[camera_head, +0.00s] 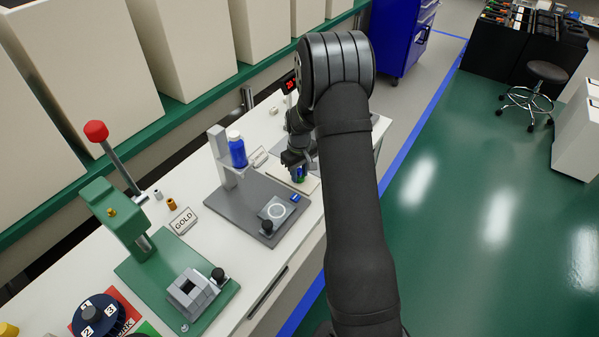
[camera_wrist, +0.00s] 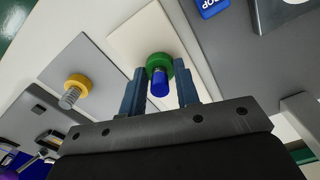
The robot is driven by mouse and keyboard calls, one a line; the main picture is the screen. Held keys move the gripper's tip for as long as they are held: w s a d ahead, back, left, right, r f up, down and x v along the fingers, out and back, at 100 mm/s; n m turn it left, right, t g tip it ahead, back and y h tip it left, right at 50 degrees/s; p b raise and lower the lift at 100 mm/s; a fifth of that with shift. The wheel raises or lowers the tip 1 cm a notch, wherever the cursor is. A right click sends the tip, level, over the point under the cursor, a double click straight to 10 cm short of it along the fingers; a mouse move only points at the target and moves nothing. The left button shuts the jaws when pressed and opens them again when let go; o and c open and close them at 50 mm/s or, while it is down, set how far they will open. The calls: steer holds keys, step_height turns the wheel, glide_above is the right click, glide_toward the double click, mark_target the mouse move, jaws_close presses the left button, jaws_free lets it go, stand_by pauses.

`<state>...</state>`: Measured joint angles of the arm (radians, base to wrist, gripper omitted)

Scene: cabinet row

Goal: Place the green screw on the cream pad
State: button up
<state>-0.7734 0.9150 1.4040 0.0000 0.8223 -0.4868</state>
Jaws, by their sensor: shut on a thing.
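The green screw (camera_wrist: 159,62), a green round head with a blue part, sits between the two fingers of my gripper (camera_wrist: 160,76) in the wrist view. My gripper is shut on it. The cream pad (camera_wrist: 133,28) lies behind and under the screw in that view. Whether the screw touches the pad cannot be told. In the head view, my gripper (camera_head: 298,168) points down at the pad (camera_head: 310,184), beside the grey fixture plate; the screw shows only as a small green and blue spot, mostly hidden by the fingers.
A gold-coloured screw (camera_wrist: 76,88) lies on a grey pad (camera_wrist: 82,50) beside the cream one. A grey fixture (camera_head: 245,205) with a blue bottle (camera_head: 237,150) stands left of my gripper. A green press (camera_head: 125,215) is further left. Bins (camera_head: 190,45) line the back.

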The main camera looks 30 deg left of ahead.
mark_target(300, 170)
steer(key=shift+f, duration=0.1)
steer(key=o, duration=1.1)
steer(key=shift+c, duration=0.2)
step_height(300, 170, up, 12)
steer(key=shift+f, duration=4.05)
steer(key=shift+f, duration=0.1)
